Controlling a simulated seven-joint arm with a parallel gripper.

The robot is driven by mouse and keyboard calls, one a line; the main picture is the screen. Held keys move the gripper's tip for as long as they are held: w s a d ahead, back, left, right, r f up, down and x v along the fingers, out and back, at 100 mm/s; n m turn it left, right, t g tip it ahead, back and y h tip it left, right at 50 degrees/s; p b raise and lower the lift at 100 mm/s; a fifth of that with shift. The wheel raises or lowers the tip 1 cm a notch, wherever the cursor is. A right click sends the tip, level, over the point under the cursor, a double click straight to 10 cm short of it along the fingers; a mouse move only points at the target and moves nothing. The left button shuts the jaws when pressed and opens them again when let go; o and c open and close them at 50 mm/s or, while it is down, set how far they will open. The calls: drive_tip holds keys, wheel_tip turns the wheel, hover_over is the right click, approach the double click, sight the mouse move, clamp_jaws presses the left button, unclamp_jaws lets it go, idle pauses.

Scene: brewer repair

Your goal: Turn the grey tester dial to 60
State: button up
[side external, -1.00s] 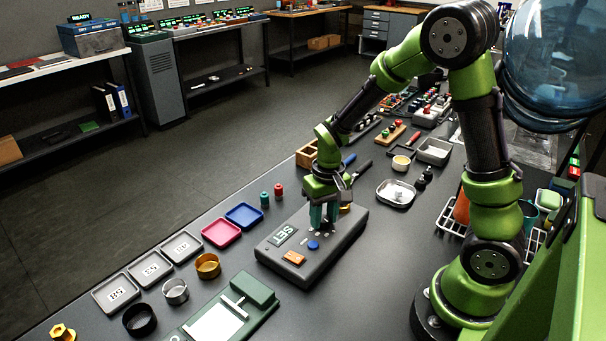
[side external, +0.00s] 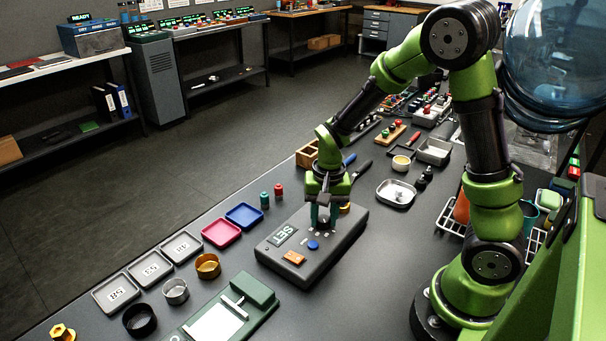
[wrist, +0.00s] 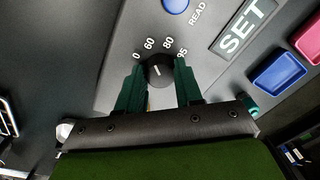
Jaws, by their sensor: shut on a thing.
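The tester (side external: 312,250) is a dark grey box on the bench, with a SET display (side external: 284,235), an orange button (side external: 293,257) and a blue button (side external: 313,245). My gripper (side external: 322,222) points down over it. In the wrist view my green fingers (wrist: 160,72) stand on either side of the dark round dial (wrist: 159,76), shut on it. The printed marks 0, 60, 80 and 95 arc around the dial's far side. A short white pointer line on the dial tilts up and slightly left, roughly toward 60. Its exact alignment is hard to tell.
Pink (side external: 221,233) and blue (side external: 244,216) trays lie left of the tester, with two small capped pieces behind. Labelled grey trays (side external: 150,269), metal rings and a green fixture (side external: 233,312) are in front. A metal dish (side external: 396,193) stands to the right.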

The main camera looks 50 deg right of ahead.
sight(327, 218)
drive_tip(key=o, duration=1)
drive_tip(key=shift+o, duration=0.2)
drive_tip(key=shift+r, duration=0.1)
wheel_tip(327, 218, up, 17)
drive_tip(key=shift+s+d, duration=0.25)
drive_tip(key=shift+s, duration=0.05)
